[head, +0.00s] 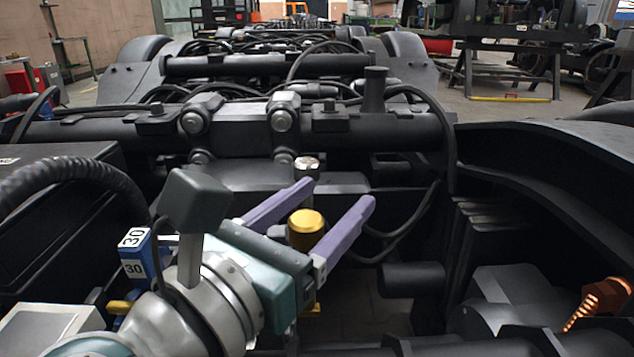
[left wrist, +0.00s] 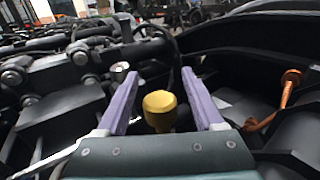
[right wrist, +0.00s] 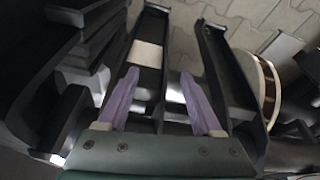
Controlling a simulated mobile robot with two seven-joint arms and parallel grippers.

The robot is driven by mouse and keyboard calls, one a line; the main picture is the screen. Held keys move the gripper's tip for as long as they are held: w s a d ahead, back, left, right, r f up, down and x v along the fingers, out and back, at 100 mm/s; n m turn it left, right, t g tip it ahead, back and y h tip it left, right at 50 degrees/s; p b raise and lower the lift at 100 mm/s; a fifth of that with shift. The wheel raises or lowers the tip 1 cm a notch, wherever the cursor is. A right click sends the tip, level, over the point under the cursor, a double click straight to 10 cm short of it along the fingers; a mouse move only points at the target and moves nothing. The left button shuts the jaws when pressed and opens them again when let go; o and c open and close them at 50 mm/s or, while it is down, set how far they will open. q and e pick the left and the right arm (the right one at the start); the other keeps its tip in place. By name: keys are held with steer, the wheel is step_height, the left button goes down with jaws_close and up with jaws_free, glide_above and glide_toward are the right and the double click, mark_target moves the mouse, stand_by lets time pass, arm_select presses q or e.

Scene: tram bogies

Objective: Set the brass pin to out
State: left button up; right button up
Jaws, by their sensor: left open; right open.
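The brass pin (head: 306,226) has a round yellow-gold cap and stands upright in the middle of the head view. It also shows in the left wrist view (left wrist: 159,108). My left gripper (head: 338,192) has purple fingers and is open, with one finger on each side of the pin's cap. Gaps show between the cap and both fingers in the left wrist view. The pin's lower part is mostly hidden by my gripper. My right gripper (right wrist: 158,78) is open and empty in the right wrist view, above dark metal parts, and does not show in the head view.
A black cross tube with clamps (head: 240,130) lies behind the pin. Black cables (head: 405,220) hang to its right. A blue tag marked 30 (head: 134,262) stands at the left. An orange-brown ribbed part (head: 600,300) is at the lower right. Dark bogie frame walls surround the area.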

arm_select(q)
steer(key=shift+c, duration=0.2)
jaws_close()
stand_by(0.3)
stand_by(0.8)
